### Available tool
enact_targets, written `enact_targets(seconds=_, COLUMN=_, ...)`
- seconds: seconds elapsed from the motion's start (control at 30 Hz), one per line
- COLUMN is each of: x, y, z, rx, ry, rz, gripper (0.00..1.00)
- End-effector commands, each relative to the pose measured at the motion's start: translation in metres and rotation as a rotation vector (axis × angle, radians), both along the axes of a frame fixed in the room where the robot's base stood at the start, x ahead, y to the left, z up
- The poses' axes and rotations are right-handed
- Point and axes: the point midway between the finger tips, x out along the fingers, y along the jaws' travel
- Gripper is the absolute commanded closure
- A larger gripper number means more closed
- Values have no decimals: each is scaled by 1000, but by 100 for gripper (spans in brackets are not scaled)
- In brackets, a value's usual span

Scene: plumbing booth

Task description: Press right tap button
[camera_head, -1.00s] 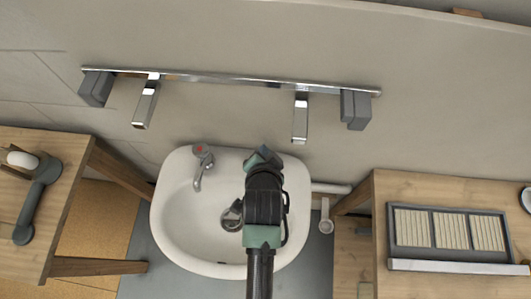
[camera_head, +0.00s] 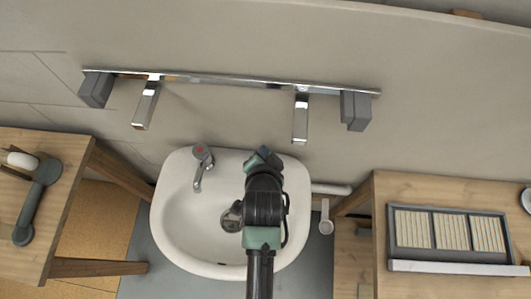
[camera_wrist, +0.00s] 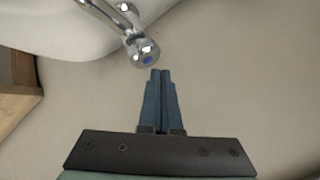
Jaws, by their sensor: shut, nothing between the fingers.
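The right tap (camera_wrist: 140,48) is chrome with a blue-marked round button on its end, at the top of the wrist view. In the head view it is hidden behind my arm and gripper. My gripper (camera_wrist: 160,72) is shut and empty, its two blue-grey fingers together. In the wrist view the fingertips are just below and right of the button, very close; I cannot tell whether they touch. In the head view my gripper (camera_head: 263,154) is over the back right rim of the white sink (camera_head: 170,235). The left tap (camera_head: 201,160) has a red-marked button.
A chrome rail (camera_head: 225,79) with two lamps runs along the wall above the sink. A wooden table (camera_head: 45,145) stands at left, and another wooden table (camera_head: 450,186) with a grey tray (camera_head: 450,264) at right. The wall between rail and sink is clear.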

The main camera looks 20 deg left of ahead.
Motion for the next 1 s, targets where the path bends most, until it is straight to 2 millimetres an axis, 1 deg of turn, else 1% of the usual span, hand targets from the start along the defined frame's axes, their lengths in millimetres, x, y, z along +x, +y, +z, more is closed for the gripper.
enact_targets(seconds=0.67, x=0, y=0, z=0, rx=0, ry=0, rz=0, gripper=100)
enact_targets(seconds=1.0, x=0, y=0, z=-9, rx=0, ry=0, rz=0, gripper=100)
